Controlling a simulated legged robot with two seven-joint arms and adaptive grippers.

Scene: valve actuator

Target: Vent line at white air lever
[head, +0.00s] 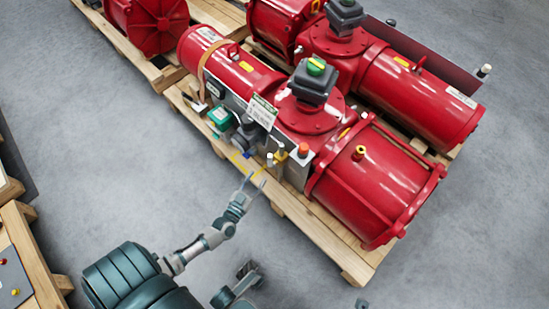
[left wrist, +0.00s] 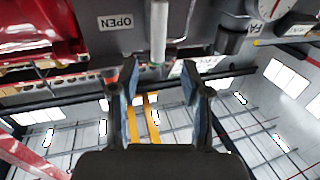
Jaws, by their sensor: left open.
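The red valve actuator (head: 310,120) lies on a wooden pallet, with a grey control panel on its near side. A white lever (left wrist: 159,22) stands out from the panel in the left wrist view, to the right of an OPEN label (left wrist: 115,22). In the head view a small pale part, possibly that lever, shows at the panel just beyond my fingers. My left gripper (head: 254,181) is open and empty in front of the panel. In the left wrist view its two fingers (left wrist: 158,78) sit either side of the lever's line; contact cannot be told.
A green box (head: 220,115), a dark round regulator and an orange-capped fitting (head: 304,150) crowd the panel near my gripper. A gauge (left wrist: 295,22) shows at the upper right in the left wrist view. A second red actuator (head: 410,90) stands behind. Grey floor is clear in front.

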